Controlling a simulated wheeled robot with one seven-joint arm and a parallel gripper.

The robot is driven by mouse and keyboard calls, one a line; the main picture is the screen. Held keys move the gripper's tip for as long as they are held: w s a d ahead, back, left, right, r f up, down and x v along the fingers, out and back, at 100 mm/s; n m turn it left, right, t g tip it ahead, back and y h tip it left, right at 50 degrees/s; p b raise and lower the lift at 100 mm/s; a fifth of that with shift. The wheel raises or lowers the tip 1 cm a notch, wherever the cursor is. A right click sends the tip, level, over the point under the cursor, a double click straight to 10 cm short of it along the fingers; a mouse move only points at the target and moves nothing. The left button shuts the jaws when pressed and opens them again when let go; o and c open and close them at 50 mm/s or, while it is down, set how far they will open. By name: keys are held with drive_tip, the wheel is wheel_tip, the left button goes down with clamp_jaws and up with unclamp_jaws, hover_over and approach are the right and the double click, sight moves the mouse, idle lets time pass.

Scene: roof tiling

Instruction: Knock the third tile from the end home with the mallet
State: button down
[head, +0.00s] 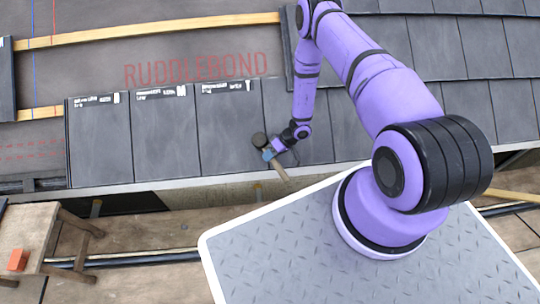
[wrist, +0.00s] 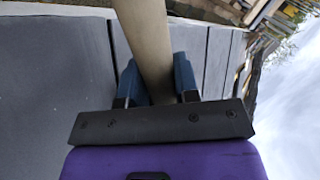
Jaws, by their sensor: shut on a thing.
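My gripper (head: 273,153) is shut on the wooden handle of the mallet (head: 280,172). The mallet's dark head (head: 259,139) shows at the upper left of the gripper, over the lower right part of the third tile from the left end (head: 228,125). I cannot tell whether it touches the tile. That tile is dark grey with a white printed label at its top edge. In the wrist view the pale handle (wrist: 148,40) runs up between two blue fingers, and the mallet head is out of view. Grey tiles lie behind the fingers.
Two more labelled tiles (head: 98,140) lie to its left, and plain tiles continue to the right under my arm. Bare underlay with red lettering (head: 196,68) and a timber batten (head: 150,33) lie above. A wooden trestle (head: 28,235) with an orange block (head: 17,260) stands lower left.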

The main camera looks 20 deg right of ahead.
drive_tip(key=s+a+r, duration=0.1)
drive_tip(key=s+r, duration=0.2)
drive_tip(key=r, duration=0.3)
drive_tip(key=shift+s+a+r, duration=0.2)
drive_tip(key=shift+s+r, duration=0.05)
drive_tip(key=shift+s, duration=0.05)
idle(0.7)
drive_tip(key=w+d+r+m+t+h, duration=0.1)
drive_tip(key=w+d+r+m+t, duration=0.15)
drive_tip(key=w+r, duration=0.6)
drive_tip(key=w+d+r+m+t, duration=0.2)
drive_tip(key=w+r+m, duration=0.3)
drive_tip(key=r, duration=0.6)
drive_tip(key=w+r+m+t+h, duration=0.1)
drive_tip(key=w+r+m+h, duration=0.1)
drive_tip(key=r, duration=1)
drive_tip(key=w+r+m+t+h, duration=0.2)
drive_tip(key=w+r+m+h, duration=0.1)
drive_tip(key=r, duration=1)
drive_tip(key=shift+w+d+r+m, duration=0.3)
drive_tip(key=shift+w+d+m, duration=0.1)
drive_tip(key=shift+w+m, duration=0.2)
